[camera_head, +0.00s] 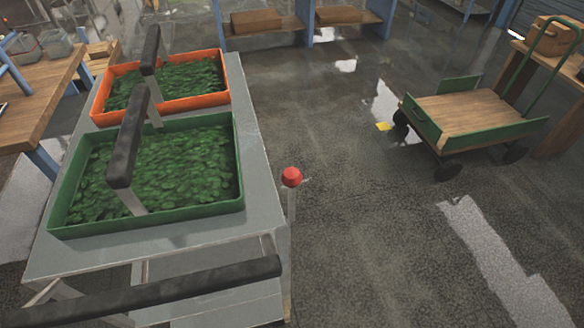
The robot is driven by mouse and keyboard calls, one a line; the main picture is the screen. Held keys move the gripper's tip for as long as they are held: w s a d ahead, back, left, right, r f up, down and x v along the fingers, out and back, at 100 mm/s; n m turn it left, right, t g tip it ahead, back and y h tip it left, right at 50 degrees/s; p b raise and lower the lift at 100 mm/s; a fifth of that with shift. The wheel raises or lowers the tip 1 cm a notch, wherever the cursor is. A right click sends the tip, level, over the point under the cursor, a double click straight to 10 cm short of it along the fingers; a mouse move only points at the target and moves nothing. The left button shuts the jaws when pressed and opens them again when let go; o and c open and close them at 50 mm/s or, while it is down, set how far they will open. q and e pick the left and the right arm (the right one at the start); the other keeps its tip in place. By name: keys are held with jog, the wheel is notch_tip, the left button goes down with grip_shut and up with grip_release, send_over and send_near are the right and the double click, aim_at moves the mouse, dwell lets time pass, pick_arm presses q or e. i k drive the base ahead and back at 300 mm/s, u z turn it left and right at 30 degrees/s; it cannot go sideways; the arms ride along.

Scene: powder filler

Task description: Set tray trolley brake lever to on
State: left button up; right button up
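The tray trolley (262,165) is a grey metal cart on the left side of the head view. Its brake lever (291,178) has a red knob on a thin pale stem and stands beside the trolley's near right corner. The stem looks close to upright; I cannot tell which setting this is. A black push handle (200,285) runs across the near end of the trolley. Neither my left nor my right gripper is in view, and nothing of mine touches the lever.
A green tray (150,228) and an orange tray (165,108), both with green pieces and black handles, sit on the trolley. A wooden table (40,90) stands left. A flat cart (475,110) stands right. The floor between trolley and cart is mostly clear.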

aim_at(291, 178)
jog(key=u, duration=1.7)
jog(key=k, duration=0.45)
jog(key=z, duration=1.65)
jog(key=i, duration=0.25)
jog(key=z, duration=0.1)
